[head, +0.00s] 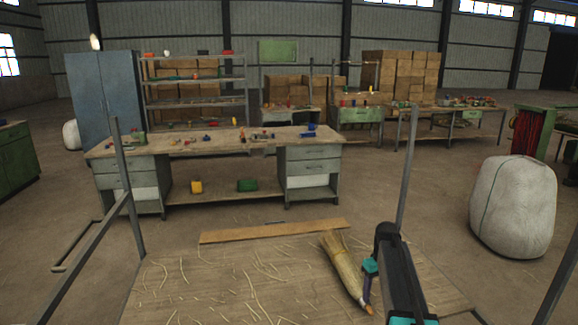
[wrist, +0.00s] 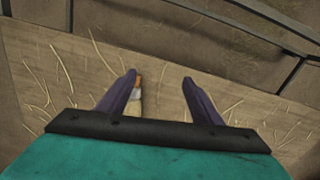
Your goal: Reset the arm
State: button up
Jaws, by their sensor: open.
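A straw broom bundle (head: 345,268) lies on the wooden worktop in front of me, its bristles pointing away and its narrow orange-tipped end toward me. My gripper (wrist: 159,84) is open in the wrist view, with two dark fingers spread apart. A small orange and pale piece (wrist: 134,98), seemingly the broom's end, shows beside the inner side of the left finger; I cannot tell if they touch. In the head view, my black and teal arm stands just right of the broom and hides part of the worktop.
The worktop (head: 215,285) is strewn with loose straws, with a plank (head: 270,231) at its far edge. Upright metal posts (head: 407,165) stand at its corners. Beyond are a cluttered workbench (head: 215,145) and a large white sack (head: 513,207) on the right.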

jog(key=s+a+f+m, duration=0.1)
jog(key=s+a+f, duration=0.4)
jog(key=s, duration=0.3)
jog(key=s+a+f+m, duration=0.2)
jog(key=s+a+f, duration=0.3)
jog(key=s, duration=0.4)
jog(key=s+a+f+m, duration=0.1)
jog(key=s+a+f, duration=0.35)
jog(key=s, duration=0.35)
jog(key=s+f+g+b, duration=0.5)
jog(key=s+f+b, duration=0.5)
jog(key=s+f, duration=1.5)
notch_tip(320, 180, down, 4)
jog(key=shift+d+r, duration=0.15)
